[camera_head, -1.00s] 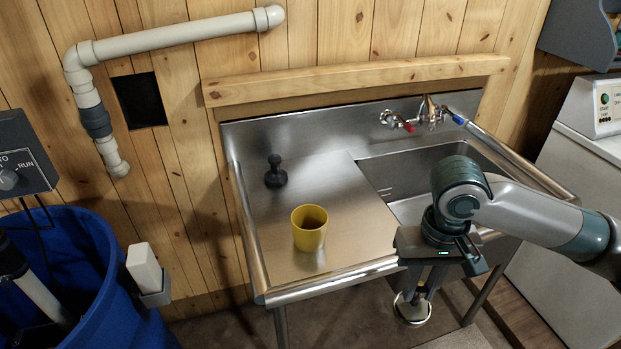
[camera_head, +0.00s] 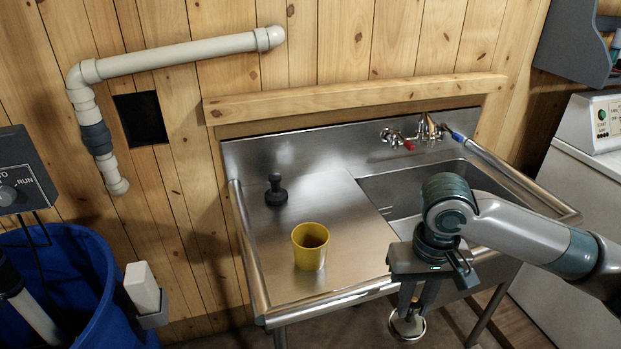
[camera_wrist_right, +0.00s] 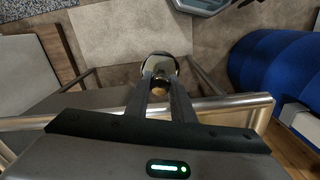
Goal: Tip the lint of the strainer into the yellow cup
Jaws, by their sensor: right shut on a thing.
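The yellow cup (camera_head: 310,248) stands upright on the steel drainboard of the sink, left of the basin. My right gripper (camera_head: 408,312) hangs in front of the sink's front edge, right of the cup and apart from it. It is shut on the strainer (camera_head: 410,328), whose round pale rim shows below the fingers. In the right wrist view the strainer (camera_wrist_right: 158,66) shows at the tips of the fingers (camera_wrist_right: 160,88), over the floor. The lint in it is too small to make out clearly. My left gripper is not in view.
A black knobbed object (camera_head: 276,190) stands on the drainboard (camera_head: 335,205) behind the cup. The sink basin (camera_head: 400,190) lies behind my right arm, with taps (camera_head: 410,138) at the back. A blue bin (camera_head: 75,290) stands at the left.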

